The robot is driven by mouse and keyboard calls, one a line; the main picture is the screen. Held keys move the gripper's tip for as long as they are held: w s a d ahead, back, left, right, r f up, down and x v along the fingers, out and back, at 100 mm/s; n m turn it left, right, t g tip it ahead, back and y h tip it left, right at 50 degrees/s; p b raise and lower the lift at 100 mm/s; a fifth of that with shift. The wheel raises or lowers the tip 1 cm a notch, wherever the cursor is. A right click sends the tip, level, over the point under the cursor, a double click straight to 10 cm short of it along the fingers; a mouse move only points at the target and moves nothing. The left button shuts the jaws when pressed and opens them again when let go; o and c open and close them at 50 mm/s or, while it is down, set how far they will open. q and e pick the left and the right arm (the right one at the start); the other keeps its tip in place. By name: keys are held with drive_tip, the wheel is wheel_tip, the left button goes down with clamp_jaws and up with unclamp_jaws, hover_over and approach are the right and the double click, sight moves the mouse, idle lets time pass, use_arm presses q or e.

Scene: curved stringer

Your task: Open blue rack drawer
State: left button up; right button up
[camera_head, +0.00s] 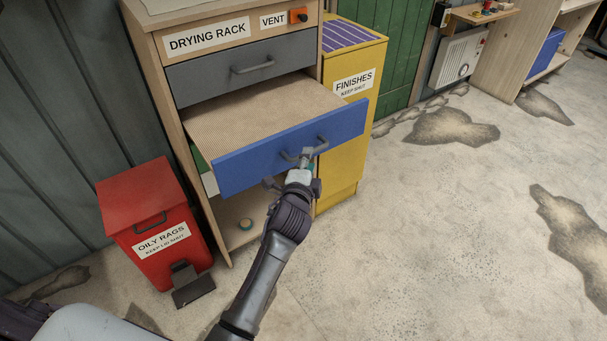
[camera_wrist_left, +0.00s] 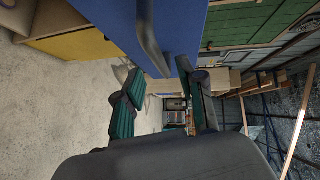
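The blue rack drawer (camera_head: 250,157) stands pulled out of the drying rack (camera_head: 155,55), with its beige ribbed tray showing behind the front. Its grey bar handle (camera_head: 322,146) is on the front, and the handle also shows close up in the left wrist view (camera_wrist_left: 150,42). My left gripper (camera_head: 304,157) is at the handle, in front of the drawer face. In the left wrist view its two fingers (camera_wrist_left: 155,95) are apart, with the handle near their tips. I cannot tell whether they touch it. My right gripper is not in view.
A grey drawer (camera_head: 220,78) above is shut. A red oily rags bin (camera_head: 150,210) stands left of the rack, its pedal sticking out. A yellow finishes cabinet (camera_head: 345,120) stands right of it. The floor (camera_head: 430,240) in front and to the right is clear.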

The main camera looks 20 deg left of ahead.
use_arm(q)
drive_tip(key=s+r, duration=0.1)
drive_tip(key=s, duration=0.6)
drive_tip(key=shift+d, duration=0.4)
drive_tip(key=s+f+n+g+h, duration=0.15)
drive_tip(key=s+f, duration=0.25)
drive_tip(key=f, duration=0.7)
drive_tip(key=s+d+f+n+g, duration=0.1)
drive_tip(key=s+f+n+g, duration=0.3)
drive_tip(key=f, duration=0.7)
drive_tip(key=s+f+m+g+h, duration=0.15)
drive_tip(key=s+f, duration=0.35)
drive_tip(key=f, duration=0.6)
drive_tip(key=s+a+f+n+g, duration=0.2)
drive_tip(key=s+f, duration=0.4)
drive_tip(key=s, duration=0.5)
drive_tip(key=s+a+f+n+g, duration=0.3)
drive_tip(key=s+f, duration=0.4)
drive_tip(key=s, duration=0.5)
drive_tip(key=s+a+f+n+g+y, duration=0.1)
drive_tip(key=s+a+f+n+g, duration=0.1)
drive_tip(key=s+f, duration=0.5)
drive_tip(key=s+n+g, duration=0.1)
drive_tip(key=s, duration=0.4)
drive_tip(key=shift+s+a+f+n, duration=0.2)
drive_tip(key=shift+s+a+n, duration=0.05)
drive_tip(key=shift+a+n, duration=0.15)
